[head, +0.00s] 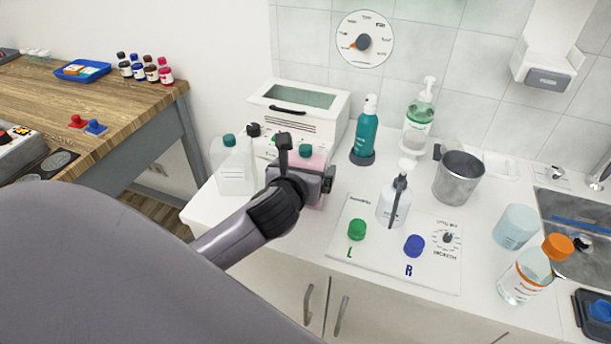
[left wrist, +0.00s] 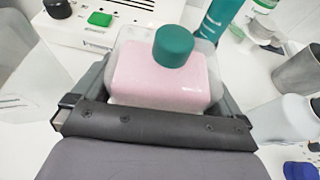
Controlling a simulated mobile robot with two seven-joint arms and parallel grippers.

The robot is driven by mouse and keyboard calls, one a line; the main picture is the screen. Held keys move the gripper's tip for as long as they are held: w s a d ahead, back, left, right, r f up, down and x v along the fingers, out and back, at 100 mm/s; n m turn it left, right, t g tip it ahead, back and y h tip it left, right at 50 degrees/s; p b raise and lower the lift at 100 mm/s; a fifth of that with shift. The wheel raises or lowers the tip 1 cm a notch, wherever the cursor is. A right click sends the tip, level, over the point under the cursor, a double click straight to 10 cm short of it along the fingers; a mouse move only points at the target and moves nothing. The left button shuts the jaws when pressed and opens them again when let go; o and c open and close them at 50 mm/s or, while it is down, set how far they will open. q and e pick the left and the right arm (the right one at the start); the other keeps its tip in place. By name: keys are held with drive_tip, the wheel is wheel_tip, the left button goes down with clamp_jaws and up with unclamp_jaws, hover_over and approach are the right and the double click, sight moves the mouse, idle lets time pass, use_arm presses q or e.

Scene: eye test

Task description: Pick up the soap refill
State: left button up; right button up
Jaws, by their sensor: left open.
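A translucent bottle of pink liquid (head: 318,161) with a teal cap, which looks like the soap refill, stands on the white counter in front of a white box-shaped device. It fills the middle of the left wrist view (left wrist: 160,80). My left gripper (head: 305,168) is open, with its fingers on either side of the pink bottle. I cannot tell whether the fingers touch it. The gripper hides the bottle's lower part in the head view. A similar clear bottle (head: 235,172) with a green cap stands to the left. My right gripper is not in view.
The white device (head: 310,125) stands close behind. A teal bottle (head: 366,130) stands behind right. A white pump bottle (head: 394,207) stands on a panel (head: 370,262) with green and blue knobs. A metal cup (head: 458,178) and sink lie further right.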

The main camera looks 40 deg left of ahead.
use_arm(q)
drive_tip(key=c, duration=0.7)
drive_tip(key=shift+r, duration=0.15)
drive_tip(key=shift+c, duration=0.2)
